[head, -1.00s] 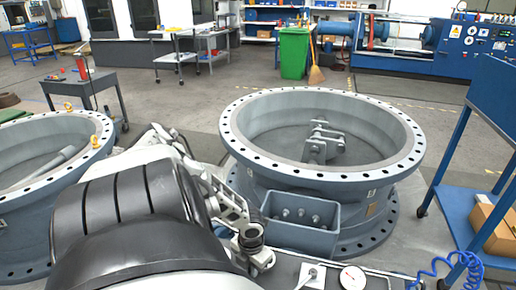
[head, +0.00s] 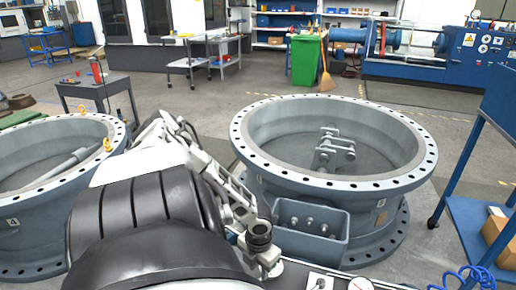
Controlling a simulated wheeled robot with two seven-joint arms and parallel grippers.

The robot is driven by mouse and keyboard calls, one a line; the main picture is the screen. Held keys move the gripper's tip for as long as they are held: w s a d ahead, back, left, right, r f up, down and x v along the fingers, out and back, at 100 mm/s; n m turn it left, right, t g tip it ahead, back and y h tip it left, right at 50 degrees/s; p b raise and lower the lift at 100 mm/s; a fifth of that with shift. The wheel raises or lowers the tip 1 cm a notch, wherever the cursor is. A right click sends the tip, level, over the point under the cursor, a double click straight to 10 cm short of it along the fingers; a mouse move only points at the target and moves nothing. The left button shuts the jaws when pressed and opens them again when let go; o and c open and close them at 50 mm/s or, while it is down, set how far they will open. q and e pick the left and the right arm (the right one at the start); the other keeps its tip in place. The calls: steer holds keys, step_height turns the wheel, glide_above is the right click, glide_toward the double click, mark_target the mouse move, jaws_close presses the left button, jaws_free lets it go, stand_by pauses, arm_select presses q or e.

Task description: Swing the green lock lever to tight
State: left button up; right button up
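I cannot make out a green lock lever in the head view. A small lever-like part (head: 319,284) on a white plate shows at the bottom edge, cut off, with no green visible on it. It sits beside a round white dial gauge (head: 359,285). My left gripper (head: 264,250) is at the end of my arm, low in the middle, left of that part and in front of the large valve body. Its fingers are too small and partly hidden to show whether they are open. My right gripper is out of view.
A large grey flanged valve ring (head: 420,172) stands just beyond my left gripper, with an open grey box (head: 310,248) on its near side. Another valve ring (head: 25,197) is at the left. A blue cart (head: 466,215) stands at the right.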

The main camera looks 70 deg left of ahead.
arm_select(q)
step_height(320, 180, up, 12)
steer(key=p, duration=0.1)
steer(key=shift+p, duration=0.4)
steer(key=w+d+f+n+t+h, duration=0.15)
steer(key=d+f+n, duration=0.25)
steer(key=d, duration=0.8)
steer(key=w+d+f+n+t+h, duration=0.1)
steer(key=d+f+n+t+h, duration=0.2)
steer(key=d, duration=0.8)
steer(key=w+d+r+n+t, duration=0.1)
steer(key=d+n+t, duration=0.1)
steer(key=n, duration=0.5)
steer(key=w+d+r+n+t+y, duration=0.1)
steer(key=d+n+t, duration=0.1)
steer(key=d+n, duration=0.2)
steer(key=w+d+r+n+t, duration=0.1)
steer(key=d+n, duration=0.3)
steer(key=n, duration=0.6)
steer(key=shift+w+r+t, duration=0.25)
steer(key=shift+w+t, duration=0.15)
steer(key=shift+t, duration=0.05)
